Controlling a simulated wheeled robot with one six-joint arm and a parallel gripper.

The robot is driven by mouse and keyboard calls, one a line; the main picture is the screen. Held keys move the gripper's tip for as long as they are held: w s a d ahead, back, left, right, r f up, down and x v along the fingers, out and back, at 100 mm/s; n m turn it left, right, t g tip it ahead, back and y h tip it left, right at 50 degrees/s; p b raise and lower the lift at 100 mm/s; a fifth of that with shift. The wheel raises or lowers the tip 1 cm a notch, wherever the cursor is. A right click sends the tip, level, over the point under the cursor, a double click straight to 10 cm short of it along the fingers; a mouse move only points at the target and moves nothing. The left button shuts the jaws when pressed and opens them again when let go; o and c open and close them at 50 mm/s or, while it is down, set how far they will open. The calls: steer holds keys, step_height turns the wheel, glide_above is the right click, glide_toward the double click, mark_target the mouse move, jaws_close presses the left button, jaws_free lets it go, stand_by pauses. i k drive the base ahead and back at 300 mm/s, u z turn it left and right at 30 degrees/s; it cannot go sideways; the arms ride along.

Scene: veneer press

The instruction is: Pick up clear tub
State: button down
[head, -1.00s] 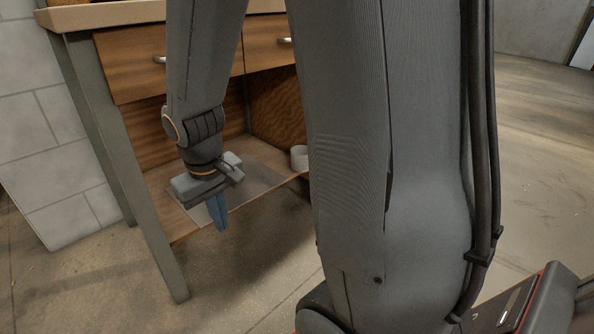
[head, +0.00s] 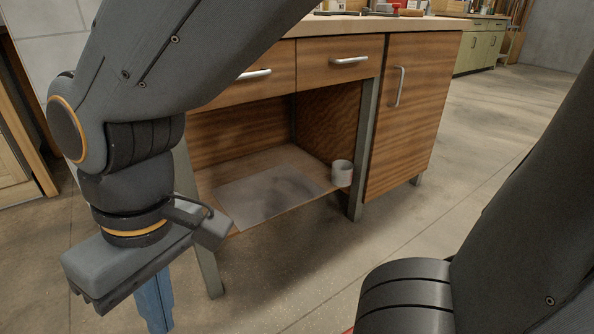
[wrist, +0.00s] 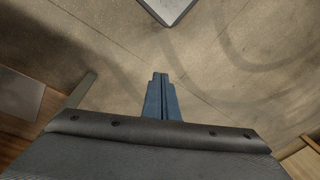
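No plainly see-through tub stands out in either view. A small pale round tub or cup (head: 342,173) stands upright at the right end of the bench's low shelf, beside a grey leg; I cannot tell whether it is clear. My gripper (head: 158,318) hangs at the lower left of the head view, pointing down, in front of the bench and well apart from the pale tub. Its blue fingers also show in the wrist view (wrist: 161,82), close together with nothing seen between them. Only floor shows around the fingertips there.
A grey mat (head: 262,196) lies on the low shelf (head: 240,167), under wooden drawers (head: 340,62). A cupboard door (head: 412,110) is right of the opening. Bench legs (head: 361,150) stand at the shelf's front. Several items lie on the benchtop (head: 390,27). Floor (head: 480,160) at right is clear.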

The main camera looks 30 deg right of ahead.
mark_target(342, 173)
steer(key=z, duration=2.85)
steer(key=i, duration=1.95)
steer(key=u, duration=3)
